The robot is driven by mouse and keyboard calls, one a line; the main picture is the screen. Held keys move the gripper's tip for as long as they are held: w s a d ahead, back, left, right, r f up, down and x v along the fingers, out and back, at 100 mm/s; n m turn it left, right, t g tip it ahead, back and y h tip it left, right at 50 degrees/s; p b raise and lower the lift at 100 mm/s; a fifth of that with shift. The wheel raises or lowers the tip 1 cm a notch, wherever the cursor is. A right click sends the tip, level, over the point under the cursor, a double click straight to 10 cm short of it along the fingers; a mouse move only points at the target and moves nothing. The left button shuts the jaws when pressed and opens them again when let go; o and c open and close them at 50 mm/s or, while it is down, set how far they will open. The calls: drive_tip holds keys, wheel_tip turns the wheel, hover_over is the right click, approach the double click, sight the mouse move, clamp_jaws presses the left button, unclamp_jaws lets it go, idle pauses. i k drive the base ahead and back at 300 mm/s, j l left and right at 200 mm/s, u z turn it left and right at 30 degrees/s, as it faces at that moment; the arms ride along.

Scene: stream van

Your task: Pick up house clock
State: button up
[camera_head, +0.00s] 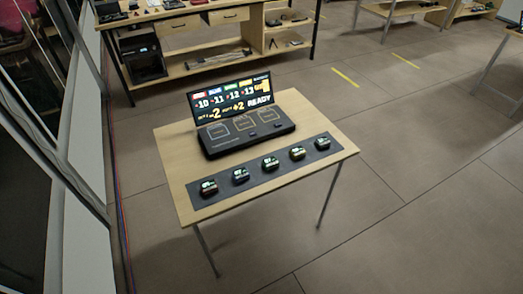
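My gripper is not in view.
A wooden workbench (205,18) with drawers and a black machine (141,55) stands behind. A glass-panelled frame (80,175) and cables (118,190) run along the left. Other tables are at the upper right. The tiled floor right of the table is clear.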

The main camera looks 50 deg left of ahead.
sight(323, 143)
drive_tip(key=u, duration=1.85)
